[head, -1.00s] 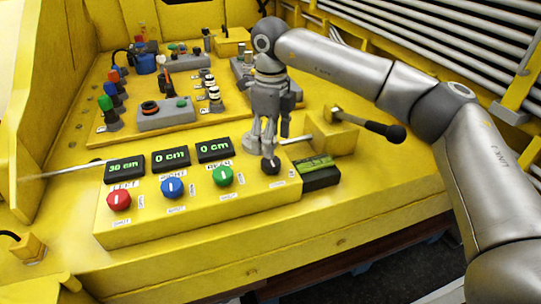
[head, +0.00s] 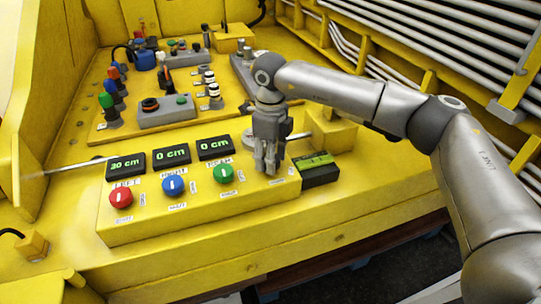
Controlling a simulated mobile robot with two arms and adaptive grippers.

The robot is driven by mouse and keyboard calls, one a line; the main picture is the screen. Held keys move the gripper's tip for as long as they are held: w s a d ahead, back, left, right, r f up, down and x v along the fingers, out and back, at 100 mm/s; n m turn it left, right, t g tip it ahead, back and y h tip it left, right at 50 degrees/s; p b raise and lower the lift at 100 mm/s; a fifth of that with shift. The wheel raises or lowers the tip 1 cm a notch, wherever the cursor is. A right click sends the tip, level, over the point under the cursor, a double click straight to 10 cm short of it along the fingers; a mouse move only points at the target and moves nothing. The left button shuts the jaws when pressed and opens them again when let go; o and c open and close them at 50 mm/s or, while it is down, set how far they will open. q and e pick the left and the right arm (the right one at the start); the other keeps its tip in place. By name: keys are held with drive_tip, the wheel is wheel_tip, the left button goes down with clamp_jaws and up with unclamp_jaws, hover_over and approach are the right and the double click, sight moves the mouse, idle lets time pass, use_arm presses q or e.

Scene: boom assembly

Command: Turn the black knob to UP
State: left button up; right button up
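My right gripper (head: 267,168) points down at the right end of the front control box (head: 225,203), at the spot of the black knob. Its fingers hide the black knob, so I cannot see which way the knob points. The fingers look close together, but whether they grip the knob is not clear. The UP label cannot be read. My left gripper is not in view.
Red (head: 121,197), blue (head: 173,185) and green (head: 224,174) knobs sit left of the gripper, under displays reading 30 cm, 0 cm and 0 cm. A black-and-green block (head: 317,170) is close on the right. A rear panel (head: 207,118) holds several switches.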

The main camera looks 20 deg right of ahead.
drive_tip(key=c, duration=0.3)
drive_tip(key=shift+f+n+b, duration=0.1)
drive_tip(key=shift+n+b, duration=0.55)
drive_tip(key=shift+n, duration=0.35)
drive_tip(key=n+b, duration=0.1)
drive_tip(key=n, duration=0.1)
drive_tip(key=shift+n, duration=0.4)
drive_tip(key=n+b, duration=0.1)
drive_tip(key=n, duration=0.2)
drive_tip(key=shift+n, duration=0.3)
drive_tip(key=shift+n+b, duration=0.45)
drive_tip(key=shift+n, duration=1.35)
drive_tip(key=shift+r, duration=0.2)
drive_tip(key=o, duration=1)
